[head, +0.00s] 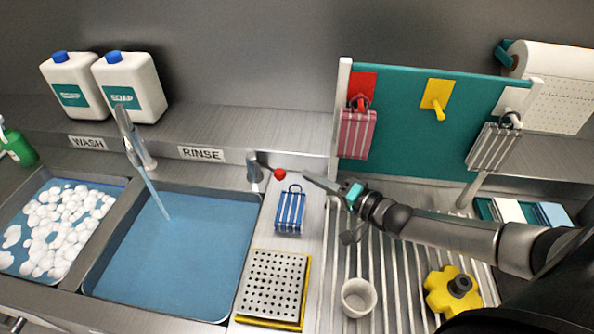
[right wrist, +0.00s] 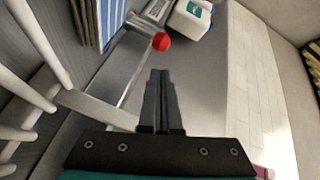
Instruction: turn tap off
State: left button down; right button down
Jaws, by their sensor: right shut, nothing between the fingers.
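The tap (head: 135,145) stands behind the basins, and a stream of water (head: 157,195) runs from it into the rinse basin (head: 262,215). A metal lever with a red ball knob (head: 280,174) sits at the basin's back right corner. The red knob (right wrist: 161,41) also shows in the right wrist view, just ahead of the fingertips. My right gripper (head: 306,176) is shut and empty, its tips pointing left at the knob with a small gap in the picture. In the right wrist view the fingers (right wrist: 160,74) are together. My left gripper is not in view.
A perforated tray (head: 273,285), a white cup (head: 358,297) and a yellow knob-shaped thing (head: 452,291) are nearer. A teal rack panel (head: 400,140) stands behind my right arm. Soap bottles (head: 130,85) stand at the back left.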

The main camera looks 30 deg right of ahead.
jog(key=x, duration=0.3)
jog(key=shift+w+f, duration=0.1)
jog(key=shift+w, duration=0.1)
jog(key=shift+b+x, duration=0.3)
jog(key=shift+x, duration=0.6)
jog(key=shift+a, duration=0.15)
jog(key=shift+s+a+m+h+p, duration=0.2)
jog(key=shift+a+m+h+p, duration=0.15)
jog(key=shift+p, duration=0.25)
